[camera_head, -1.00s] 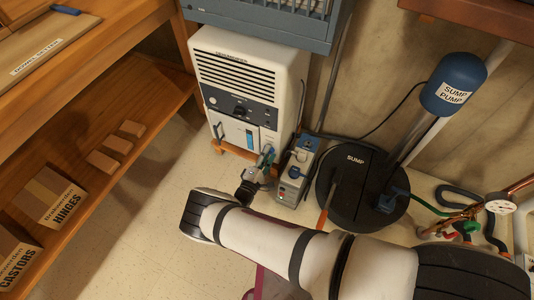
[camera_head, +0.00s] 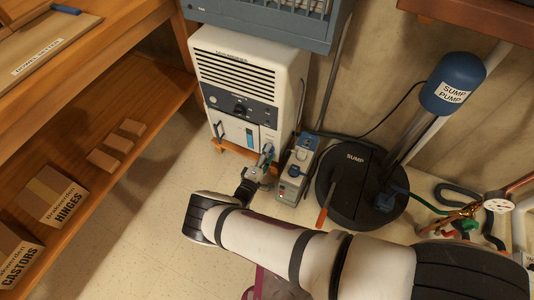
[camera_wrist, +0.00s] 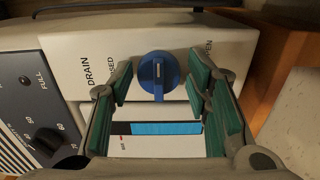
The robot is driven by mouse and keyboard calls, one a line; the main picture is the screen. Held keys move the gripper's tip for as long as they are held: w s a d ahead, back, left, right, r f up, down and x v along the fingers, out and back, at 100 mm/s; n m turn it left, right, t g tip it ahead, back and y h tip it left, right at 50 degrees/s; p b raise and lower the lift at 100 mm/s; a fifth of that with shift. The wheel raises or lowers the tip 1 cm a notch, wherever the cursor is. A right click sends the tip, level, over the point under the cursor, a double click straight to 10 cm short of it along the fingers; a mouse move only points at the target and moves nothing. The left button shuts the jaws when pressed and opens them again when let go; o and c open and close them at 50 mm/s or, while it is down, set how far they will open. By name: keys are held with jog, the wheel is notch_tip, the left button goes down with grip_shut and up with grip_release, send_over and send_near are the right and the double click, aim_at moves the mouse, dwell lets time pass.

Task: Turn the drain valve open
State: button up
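The drain valve is a round blue knob (camera_wrist: 158,73) with a raised bar and a small white mark. It is on the white panel of a dehumidifier (camera_head: 250,68). In the wrist view the bar runs up and down the picture, toward the water window. "DRAIN" and a partly covered "CLOSED" are printed left of the knob, a partly covered "OPEN" right of it. My gripper (camera_wrist: 160,86) is open, with one green-padded finger on each side of the knob and gaps to it. In the head view my gripper (camera_head: 264,161) is at the machine's lower right front, hiding the knob.
A small grey unit (camera_head: 296,170) stands close right of my gripper. Beyond it are the black sump lid (camera_head: 350,195) and the blue sump pump (camera_head: 453,85). A wooden shelf (camera_head: 120,110) with boxes is at the left. The floor between shelf and machine is clear.

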dwell(0.3)
jog(key=v, duration=1.2)
dwell(0.3)
